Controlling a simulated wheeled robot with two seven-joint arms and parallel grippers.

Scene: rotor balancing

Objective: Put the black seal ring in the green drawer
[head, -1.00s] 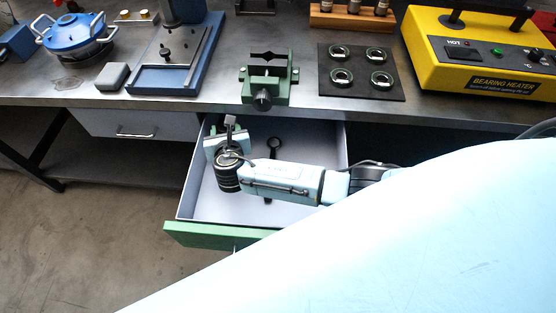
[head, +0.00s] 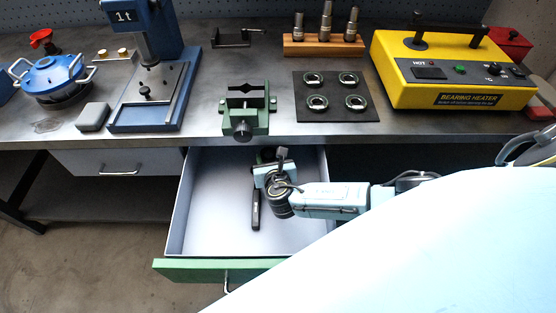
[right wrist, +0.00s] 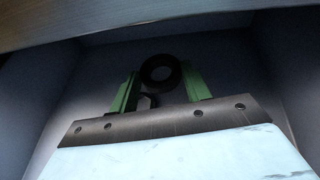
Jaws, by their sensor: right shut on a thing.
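The drawer with the green front (head: 195,269) is pulled out below the bench, and its pale interior shows. My right gripper (head: 270,173) is inside the drawer's outline, toward its back, seen from above with its fingertips hidden in the head view. In the right wrist view, its green fingers (right wrist: 159,88) are shut on the black seal ring (right wrist: 160,57), which sits between the tips with its hole facing the camera. The drawer walls surround the ring there. My left gripper is not in view.
A black-handled tool (head: 256,210) lies on the drawer floor beside my right gripper. The bench edge (head: 110,143) runs above the drawer's back. A green vise (head: 246,110) stands above it on the bench. The drawer's front left floor is clear.

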